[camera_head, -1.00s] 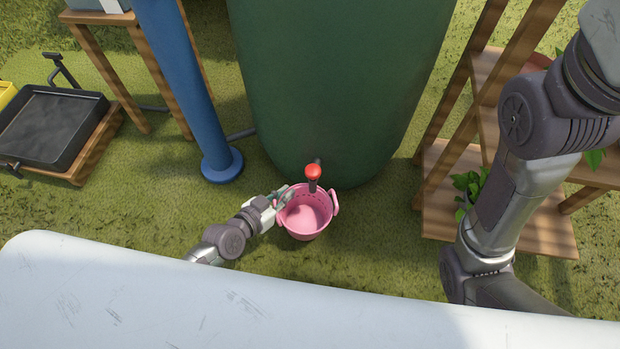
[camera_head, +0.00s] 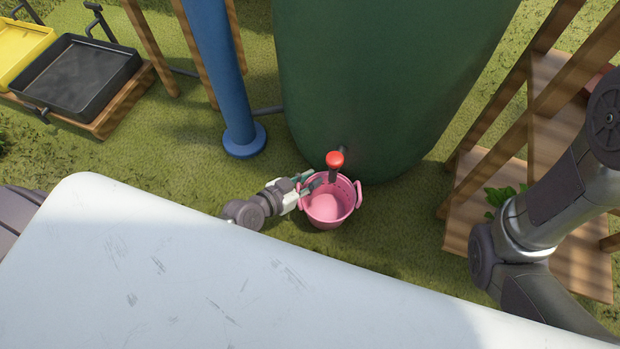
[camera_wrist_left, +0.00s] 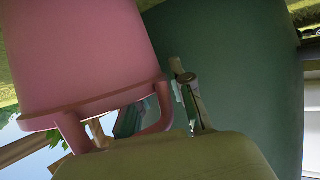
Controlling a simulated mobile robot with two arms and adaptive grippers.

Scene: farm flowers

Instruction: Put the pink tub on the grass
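The pink tub (camera_head: 326,208) is upright below a red-topped tap (camera_head: 334,160), close against the front of a large green barrel (camera_head: 385,80). Whether its base rests on the grass (camera_head: 400,235) is unclear. My left gripper (camera_head: 308,182) is at the tub's left handle. In the left wrist view the tub (camera_wrist_left: 80,50) looks upside down, and its looped handle (camera_wrist_left: 160,110) lies among the fingers (camera_wrist_left: 160,105). One finger shows through the loop, another just beside it; whether they clamp the handle is unclear. My right arm is at the right; its gripper is out of view.
A blue post (camera_head: 220,75) stands left of the barrel. A wooden shelf (camera_head: 490,170) with a leafy plant (camera_head: 497,197) is at the right. A black tray (camera_head: 75,75) and a yellow tray (camera_head: 22,50) lie at the upper left. Grass around the tub is clear.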

